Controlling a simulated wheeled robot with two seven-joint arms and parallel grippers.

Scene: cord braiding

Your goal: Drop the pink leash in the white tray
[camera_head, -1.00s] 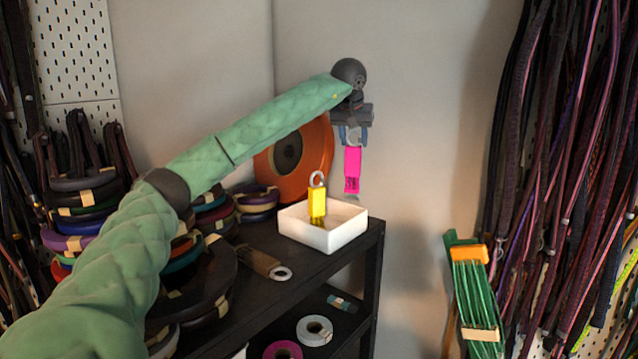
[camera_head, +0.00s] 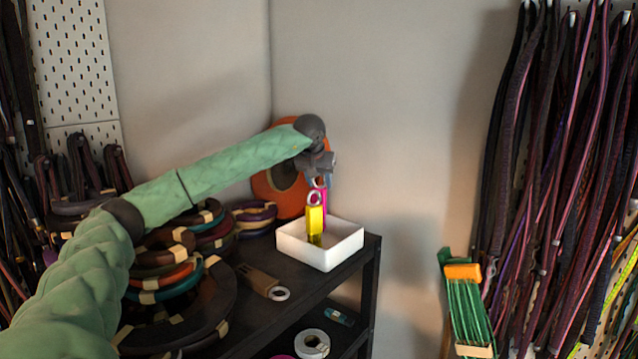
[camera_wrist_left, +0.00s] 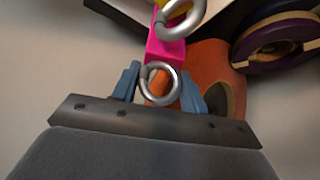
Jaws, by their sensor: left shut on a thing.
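The white tray (camera_head: 321,254) stands on the dark shelf's top near its right corner. A yellow leash (camera_head: 315,219) with a metal ring stands upright in the tray. The pink leash (camera_head: 323,196) hangs just behind the yellow one, over the tray, partly hidden by it. My left gripper (camera_head: 320,181) is above the tray, shut on the pink leash at its ring. In the left wrist view the pink leash (camera_wrist_left: 164,52) extends away from the ring between the blue fingers, with the yellow leash's ring (camera_wrist_left: 180,18) overlapping it. My right gripper is not in view.
An orange spool (camera_head: 268,187) stands behind the tray. Stacked cord coils (camera_head: 170,262) crowd the shelf to the left. A brown tag with a ring (camera_head: 262,281) lies in front of the tray. Hanging cords (camera_head: 560,150) and a green bundle (camera_head: 466,310) are at the right.

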